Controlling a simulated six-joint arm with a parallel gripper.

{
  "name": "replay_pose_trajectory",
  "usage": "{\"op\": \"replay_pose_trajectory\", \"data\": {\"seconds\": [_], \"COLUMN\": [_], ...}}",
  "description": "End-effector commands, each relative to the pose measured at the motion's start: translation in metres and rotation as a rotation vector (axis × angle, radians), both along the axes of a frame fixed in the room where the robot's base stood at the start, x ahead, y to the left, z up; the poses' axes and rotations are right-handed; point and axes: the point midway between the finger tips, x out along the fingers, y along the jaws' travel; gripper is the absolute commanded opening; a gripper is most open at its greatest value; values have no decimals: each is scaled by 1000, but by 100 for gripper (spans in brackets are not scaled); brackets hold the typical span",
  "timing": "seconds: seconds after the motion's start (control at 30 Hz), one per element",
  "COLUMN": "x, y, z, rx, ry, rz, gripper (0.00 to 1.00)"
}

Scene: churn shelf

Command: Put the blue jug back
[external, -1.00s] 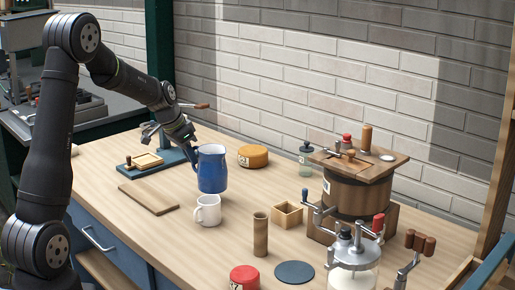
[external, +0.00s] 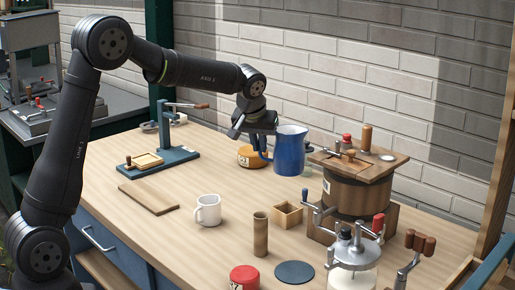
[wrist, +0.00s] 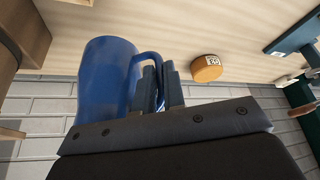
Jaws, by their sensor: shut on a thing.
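The blue jug (external: 289,152) looks upright near the back of the table, left of the wooden churn. My gripper (external: 263,143) is shut on its handle, on the jug's left side. In the wrist view, the fingers (wrist: 158,90) close on the handle beside the jug's body (wrist: 105,75). I cannot tell whether the jug's base touches the table or hangs above it.
A round orange block (external: 247,157) stands close left of the jug. The wooden churn (external: 358,190), an open wooden box (external: 287,214) and a white mug (external: 208,210) stand nearby. The brick wall is behind.

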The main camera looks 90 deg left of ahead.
Motion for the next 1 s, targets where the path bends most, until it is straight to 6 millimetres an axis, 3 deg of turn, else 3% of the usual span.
{"op": "replay_pose_trajectory", "data": {"seconds": [0.1, 0.23, 0.7, 1.0], "x": [11, 11, -25, -30], "y": [-6, 1, 87, 100], "z": [5, 1, -54, -69], "rx": [2, 0, 0, 0], "ry": [-1, 0, -1, -2], "rz": [33, 51, 52, 50], "gripper": [0, 0, 0, 0]}}
